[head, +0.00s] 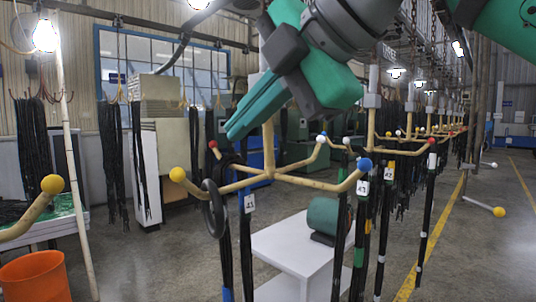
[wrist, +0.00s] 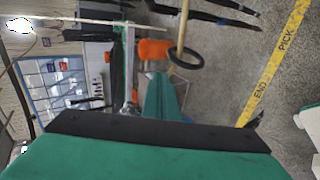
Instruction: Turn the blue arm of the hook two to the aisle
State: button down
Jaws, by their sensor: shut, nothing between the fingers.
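The nearest full hook (head: 270,172) hangs mid-picture in the head view, with cream arms spreading from one hub. Its blue-tipped arm (head: 335,184) points right, ending in a blue ball (head: 365,164). Its yellow ball (head: 177,174) is at left, red ball (head: 213,144) at back left, white ball (head: 320,139) at back right. My gripper (head: 232,133) is shut and empty, appearing above the hook's left side; contact is unclear. Its teal fingers also show in the wrist view (wrist: 162,85).
More hooks run behind. Another yellow-tipped arm (head: 30,215) and an orange bucket (head: 36,277) are at left. A white stand (head: 300,245) is below; a yellow floor line (head: 425,255) marks the aisle.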

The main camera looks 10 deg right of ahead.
jog(key=shift+s+r, duration=0.2)
jog(key=shift+r, duration=0.35)
jog(key=shift+s+r, duration=0.15)
jog(key=shift+r, duration=0.4)
jog(key=s+d, duration=0.7)
jog(key=s, duration=0.2)
jog(key=shift+s+d+f, duration=0.15)
